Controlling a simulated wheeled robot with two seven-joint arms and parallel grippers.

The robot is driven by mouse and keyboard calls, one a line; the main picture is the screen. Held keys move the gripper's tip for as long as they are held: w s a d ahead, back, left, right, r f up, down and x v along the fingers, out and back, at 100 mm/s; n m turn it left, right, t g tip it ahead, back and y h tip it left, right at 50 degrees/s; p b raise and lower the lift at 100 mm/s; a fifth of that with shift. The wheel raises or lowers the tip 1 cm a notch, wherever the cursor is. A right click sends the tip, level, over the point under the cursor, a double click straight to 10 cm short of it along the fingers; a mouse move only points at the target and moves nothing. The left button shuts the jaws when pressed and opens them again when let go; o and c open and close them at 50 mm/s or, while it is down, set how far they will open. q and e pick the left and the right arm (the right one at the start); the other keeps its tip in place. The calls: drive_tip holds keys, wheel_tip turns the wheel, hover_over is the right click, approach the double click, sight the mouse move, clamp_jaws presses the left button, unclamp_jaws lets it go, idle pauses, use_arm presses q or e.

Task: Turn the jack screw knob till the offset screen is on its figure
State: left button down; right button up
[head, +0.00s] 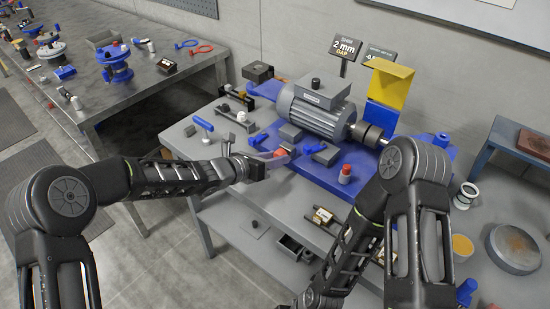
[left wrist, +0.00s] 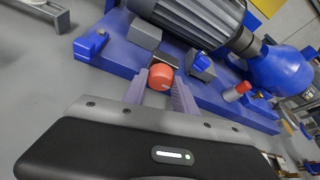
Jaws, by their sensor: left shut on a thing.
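The jack screw knob (head: 281,153) is red and sits at the front edge of the blue motor base. In the left wrist view the red knob (left wrist: 161,77) is between the two fingertips. My left gripper (head: 276,158) is shut on it; the fingers (left wrist: 160,88) touch its sides. The dark offset screen (head: 377,54) stands behind the motor, partly hidden by a yellow guard, and its figure is too small to read surely. Beside it a gap screen (head: 345,47) reads 2 mm. My right arm hangs at the lower right, with its gripper out of sight.
A grey motor (head: 316,106) with a shaft coupling stands on the blue base (head: 310,171). Another red-topped piece (head: 345,173) stands to the right of the knob. A blue-handled tool (head: 203,124) lies on the grey table at left. A round grey dish (head: 515,248) is at far right.

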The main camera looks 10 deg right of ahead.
use_arm(q)
drive_tip(key=shift+n+h+p, duration=0.3)
drive_tip(key=shift+n+p, duration=0.15)
drive_tip(key=shift+n, duration=0.05)
drive_tip(key=shift+w+n+g+h, duration=0.1)
drive_tip(key=shift+n+g+h, duration=0.2)
drive_tip(key=shift+n+g, duration=0.15)
drive_tip(key=shift+a+f+n+h+b, duration=0.1)
drive_tip(key=shift+f+n+h+b, duration=0.15)
drive_tip(key=shift+n+b, duration=0.5)
drive_tip(key=shift+r+n+g+h+b, duration=0.15)
drive_tip(key=shift+n+g+h+b, duration=0.3)
drive_tip(key=shift+n+b, duration=0.3)
drive_tip(key=c, duration=1)
unclamp_jaws()
